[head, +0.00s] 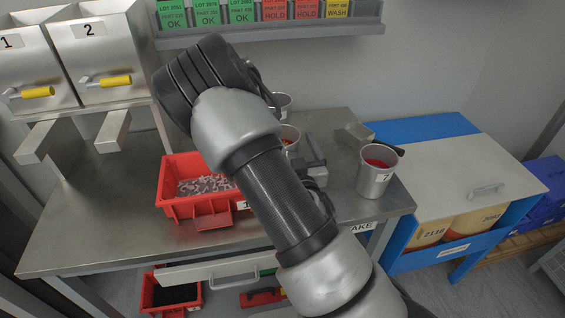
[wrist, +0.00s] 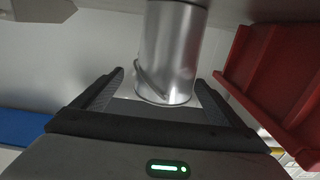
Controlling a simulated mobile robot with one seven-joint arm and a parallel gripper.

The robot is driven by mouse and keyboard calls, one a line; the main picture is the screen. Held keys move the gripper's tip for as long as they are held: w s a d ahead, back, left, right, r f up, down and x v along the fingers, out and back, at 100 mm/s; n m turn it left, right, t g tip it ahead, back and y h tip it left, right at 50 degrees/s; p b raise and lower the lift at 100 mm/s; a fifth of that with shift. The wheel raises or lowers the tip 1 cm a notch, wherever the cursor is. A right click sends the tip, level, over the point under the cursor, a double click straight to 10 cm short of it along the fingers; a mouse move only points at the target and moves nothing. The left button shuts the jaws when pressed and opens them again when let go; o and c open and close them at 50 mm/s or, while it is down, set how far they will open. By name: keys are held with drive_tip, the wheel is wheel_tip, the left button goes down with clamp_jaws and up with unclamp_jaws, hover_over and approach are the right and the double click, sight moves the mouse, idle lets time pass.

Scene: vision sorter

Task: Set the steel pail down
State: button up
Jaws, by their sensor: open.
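In the wrist view a plain steel pail (wrist: 172,50) with a thin wire handle is between the two fingers of my gripper (wrist: 160,80). The fingers are spread, one on each side, with gaps to the pail's wall. In the head view my arm hides most of the gripper's area. A steel pail (head: 290,133) shows partly behind the arm, beside the red bin; I cannot tell if it is the one between my fingers. Another pail (head: 281,102) stands behind it, partly hidden.
A red bin (head: 172,205) with small pale parts sits on the steel bench (head: 110,222); a red bin wall (wrist: 265,70) is close at right in the wrist view. A blue-framed cabinet (head: 425,128) adjoins at right. A label shelf (head: 365,30) runs behind. The bench's left front is clear.

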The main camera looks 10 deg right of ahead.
drive_tip(key=w, duration=0.6)
drive_tip(key=shift+w+a+r, duration=0.15)
drive_tip(key=shift+w+a, duration=0.1)
drive_tip(key=shift+a, duration=0.1)
drive_tip(key=shift+c, duration=0.3)
drive_tip(key=c, duration=1.8)
drive_tip(key=shift+r, duration=0.1)
drive_tip(key=shift+c, duration=1.3)
